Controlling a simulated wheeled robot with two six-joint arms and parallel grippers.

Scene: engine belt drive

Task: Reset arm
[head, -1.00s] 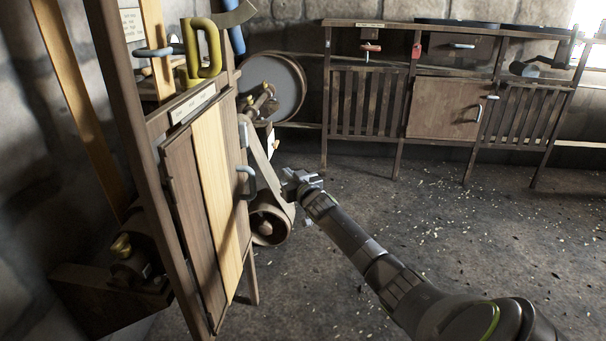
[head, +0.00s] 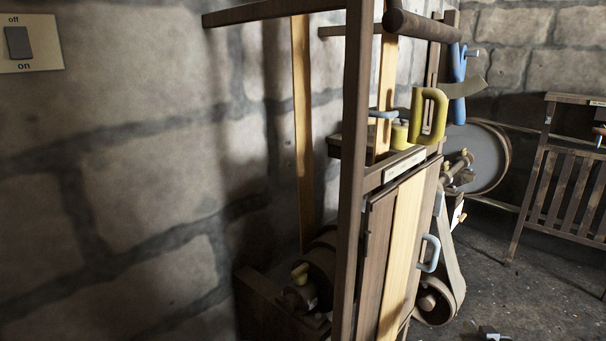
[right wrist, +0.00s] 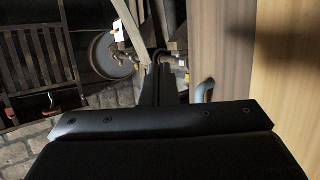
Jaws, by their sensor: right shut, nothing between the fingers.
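Only the tip of my right gripper (head: 489,331) shows in the head view, low at the bottom edge, right of the wooden machine cabinet (head: 402,250). In the right wrist view my right gripper (right wrist: 162,62) is shut and empty. There it points towards the belt-drive parts, with the cabinet's wooden panels close on its right. A light blue door handle (head: 429,253) is on the cabinet front; it also shows in the right wrist view (right wrist: 205,90), right of the fingers, apart from them. My left gripper is in neither view.
A wall switch (head: 18,42) marked off and on is at the upper left.

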